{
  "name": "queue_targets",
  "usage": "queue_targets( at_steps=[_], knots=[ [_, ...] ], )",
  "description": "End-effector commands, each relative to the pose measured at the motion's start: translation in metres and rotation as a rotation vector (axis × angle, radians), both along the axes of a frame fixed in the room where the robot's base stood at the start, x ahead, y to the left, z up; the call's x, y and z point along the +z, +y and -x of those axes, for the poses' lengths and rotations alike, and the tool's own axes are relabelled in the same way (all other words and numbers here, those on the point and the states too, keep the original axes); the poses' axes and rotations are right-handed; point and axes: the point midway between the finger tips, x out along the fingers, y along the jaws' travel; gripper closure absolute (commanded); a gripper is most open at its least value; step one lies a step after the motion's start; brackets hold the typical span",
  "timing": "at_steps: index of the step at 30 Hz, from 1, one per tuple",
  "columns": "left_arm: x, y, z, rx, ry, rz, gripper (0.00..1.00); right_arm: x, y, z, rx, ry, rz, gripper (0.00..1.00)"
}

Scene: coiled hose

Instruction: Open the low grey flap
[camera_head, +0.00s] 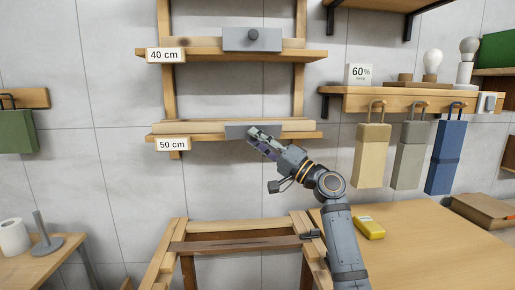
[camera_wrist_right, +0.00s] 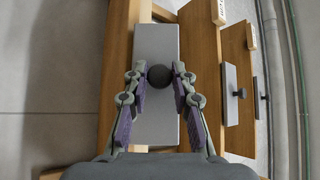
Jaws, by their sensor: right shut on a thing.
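The low grey flap (camera_head: 238,131) is a flat grey plate on the wooden shelf marked 50 cm. In the right wrist view the flap (camera_wrist_right: 157,45) fills the middle and has a round dark knob (camera_wrist_right: 158,76). My right gripper (camera_head: 254,135) reaches up to this flap from the lower right and partly covers it. In the wrist view my right gripper (camera_wrist_right: 159,84) has its two fingers on either side of the knob, shut on it. In the head view the gripper hides the knob. My left gripper is not in view.
A similar grey flap (camera_head: 252,39) with a knob sits on the 40 cm shelf above. Below is a wooden frame (camera_head: 240,246). A table (camera_head: 430,235) at right holds a yellow object (camera_head: 369,228). Bags hang at right; a beige one (camera_head: 373,157) is nearest.

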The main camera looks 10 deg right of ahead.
Motion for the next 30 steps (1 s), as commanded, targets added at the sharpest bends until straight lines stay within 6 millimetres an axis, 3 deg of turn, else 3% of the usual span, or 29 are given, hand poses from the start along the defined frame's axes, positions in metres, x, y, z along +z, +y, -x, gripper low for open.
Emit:
queue_targets(
  at_steps=[9, 10, 14, 24, 30],
  knots=[
    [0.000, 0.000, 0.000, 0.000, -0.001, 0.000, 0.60, 0.001, -0.001, 0.000, -0.002, -0.001, -0.001, 1.00],
    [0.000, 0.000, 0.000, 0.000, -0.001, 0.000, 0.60, 0.001, -0.001, 0.000, -0.002, -0.001, -0.001, 0.71],
    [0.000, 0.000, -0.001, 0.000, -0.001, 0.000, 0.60, 0.001, -0.001, 0.000, -0.002, -0.001, -0.001, 0.53],
    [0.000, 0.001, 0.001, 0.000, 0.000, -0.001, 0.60, -0.001, -0.003, 0.001, -0.001, -0.001, 0.000, 0.52],
    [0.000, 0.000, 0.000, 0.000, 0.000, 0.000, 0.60, -0.018, -0.029, 0.021, -0.005, 0.001, 0.003, 0.52]
  ],
)
